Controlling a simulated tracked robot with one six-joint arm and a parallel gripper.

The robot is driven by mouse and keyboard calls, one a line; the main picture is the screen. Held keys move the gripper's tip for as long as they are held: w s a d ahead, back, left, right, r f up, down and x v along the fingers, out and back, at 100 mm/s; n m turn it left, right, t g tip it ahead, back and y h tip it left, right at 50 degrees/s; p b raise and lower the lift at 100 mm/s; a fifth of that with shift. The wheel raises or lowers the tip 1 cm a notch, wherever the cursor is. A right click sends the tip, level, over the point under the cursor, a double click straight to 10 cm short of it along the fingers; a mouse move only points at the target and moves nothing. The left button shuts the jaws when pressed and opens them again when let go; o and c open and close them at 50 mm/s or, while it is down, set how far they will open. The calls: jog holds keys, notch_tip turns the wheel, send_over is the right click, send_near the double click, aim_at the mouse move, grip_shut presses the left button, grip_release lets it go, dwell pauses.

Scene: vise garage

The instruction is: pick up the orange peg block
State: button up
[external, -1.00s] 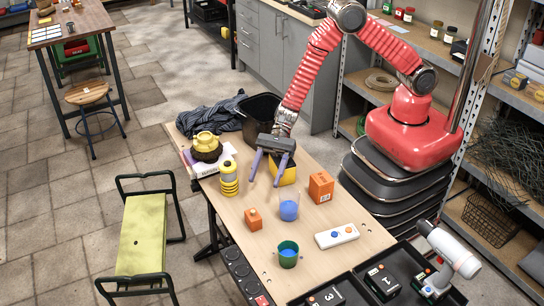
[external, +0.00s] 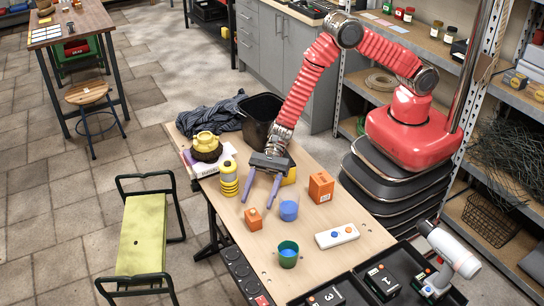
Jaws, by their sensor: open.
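The small orange block (external: 253,219), which looks like the orange peg block, sits on the wooden workbench (external: 335,222) near its front left edge. It is upright, with a small darker mark or knob on top. My gripper (external: 258,203) is open and empty, its two purple fingers pointing down. In this view the fingertips show just above and behind the block, one to each side. I cannot tell how high they are above the bench. No part of the block looks hidden.
A yellow bottle (external: 229,180) stands left. A larger orange box (external: 321,187), a green cup (external: 288,254) and a white button box (external: 337,236) are around. A yellow block is partly behind my gripper.

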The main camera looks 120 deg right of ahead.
aim_at(254, 210)
jog(key=shift+x, duration=1.95)
jog(key=shift+s+f, duration=0.1)
jog(key=shift+c, duration=0.4)
jog(key=c, duration=0.6)
